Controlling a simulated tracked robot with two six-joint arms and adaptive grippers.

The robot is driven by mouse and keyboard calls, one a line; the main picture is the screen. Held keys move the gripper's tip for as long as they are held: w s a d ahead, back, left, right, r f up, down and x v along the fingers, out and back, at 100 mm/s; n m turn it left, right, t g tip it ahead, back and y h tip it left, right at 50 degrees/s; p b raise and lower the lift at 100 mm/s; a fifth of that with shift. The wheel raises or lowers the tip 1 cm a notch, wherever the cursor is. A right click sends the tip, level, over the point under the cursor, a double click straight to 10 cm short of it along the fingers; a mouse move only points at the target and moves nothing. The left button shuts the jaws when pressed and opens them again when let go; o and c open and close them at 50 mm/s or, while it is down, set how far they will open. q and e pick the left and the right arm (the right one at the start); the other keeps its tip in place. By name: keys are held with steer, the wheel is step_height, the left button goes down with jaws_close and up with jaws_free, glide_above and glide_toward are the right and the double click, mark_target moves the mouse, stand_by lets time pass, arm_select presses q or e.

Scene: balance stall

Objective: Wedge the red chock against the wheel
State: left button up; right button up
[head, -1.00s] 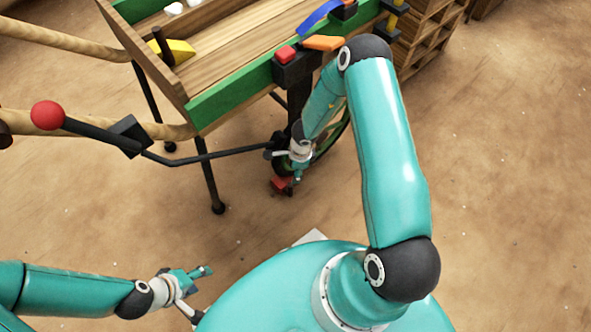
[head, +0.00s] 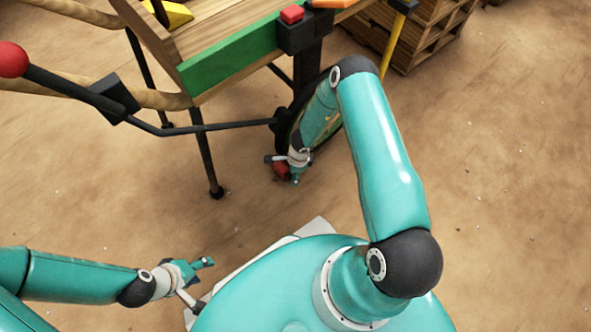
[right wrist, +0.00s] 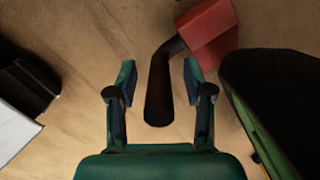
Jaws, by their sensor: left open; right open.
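The red chock (head: 281,170) is on the floor by the wheel (head: 334,125), partly hidden by my right gripper (head: 294,177). In the right wrist view the chock (right wrist: 210,32) is at the upper right, with a dark handle (right wrist: 160,90) reaching down from it. My right gripper (right wrist: 160,82) is open, with one finger on each side of the handle. The wheel (right wrist: 275,85) shows as a dark tyre with a green rim at the right. I cannot tell whether chock and tyre touch. My left gripper (head: 203,277) is open and empty, away at the lower left.
The wooden cart with a green side board (head: 230,52) stands above the wheel. A black lever with a red ball (head: 13,58) runs across to the wheel area. A cart leg (head: 208,165) stands left. Pallets (head: 425,35) are at the back; the floor at right is clear.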

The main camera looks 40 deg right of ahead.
steer(key=shift+f, duration=0.6)
jaws_close()
